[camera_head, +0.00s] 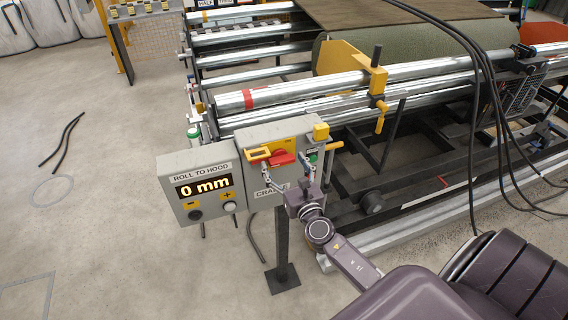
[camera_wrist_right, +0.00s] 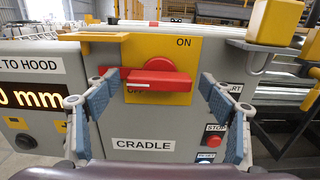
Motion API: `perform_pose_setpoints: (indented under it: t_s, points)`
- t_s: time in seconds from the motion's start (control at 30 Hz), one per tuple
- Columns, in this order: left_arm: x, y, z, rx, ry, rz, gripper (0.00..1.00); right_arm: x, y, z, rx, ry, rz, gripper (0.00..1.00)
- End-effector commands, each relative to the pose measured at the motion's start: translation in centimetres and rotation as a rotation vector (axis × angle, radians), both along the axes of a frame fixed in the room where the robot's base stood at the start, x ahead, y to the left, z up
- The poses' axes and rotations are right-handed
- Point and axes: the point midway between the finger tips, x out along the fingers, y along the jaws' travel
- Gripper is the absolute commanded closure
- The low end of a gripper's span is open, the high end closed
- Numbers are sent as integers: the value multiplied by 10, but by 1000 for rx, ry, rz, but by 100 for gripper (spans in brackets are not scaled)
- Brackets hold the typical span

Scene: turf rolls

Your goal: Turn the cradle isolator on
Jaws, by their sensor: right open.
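The cradle isolator is a red rotary handle (camera_wrist_right: 160,80) on a yellow plate (camera_wrist_right: 180,50), on the front of a grey box labelled CRADLE (camera_wrist_right: 145,144). ON is printed at the plate's upper right and OFF at its lower left. The handle lies about level. It also shows in the head view (camera_head: 283,158). My right gripper (camera_wrist_right: 157,84) is open in front of the box, one finger on each side of the handle. The left fingertip is close to the handle's left end; I cannot tell whether they touch. In the head view my right gripper (camera_head: 288,170) partly covers the box front. My left gripper is not in view.
A ROLL TO HOOD display box (camera_head: 175,182) reading 0 mm stands left of the cradle box. A yellow block (camera_head: 321,132) sits at the box's upper right. START, STOP and RESET controls (camera_wrist_right: 214,141) are right of the handle. Rollers (camera_head: 300,90) lie behind.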

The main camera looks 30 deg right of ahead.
Motion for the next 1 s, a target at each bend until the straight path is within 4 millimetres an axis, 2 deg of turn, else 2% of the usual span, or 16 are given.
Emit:
perform_pose_setpoints:
  t_s: [0.1, 0.5, 0.77, 1.0]
  points:
    - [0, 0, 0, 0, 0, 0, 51, 0, 0, 0, 0, 0, 0, 25]
    - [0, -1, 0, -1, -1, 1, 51, 0, 0, 0, 0, 0, 1, 66]
    - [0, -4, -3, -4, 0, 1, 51, 0, 1, -1, 28, -7, 1, 66]
    - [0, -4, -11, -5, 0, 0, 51, 0, 1, -2, 151, -35, 2, 66]
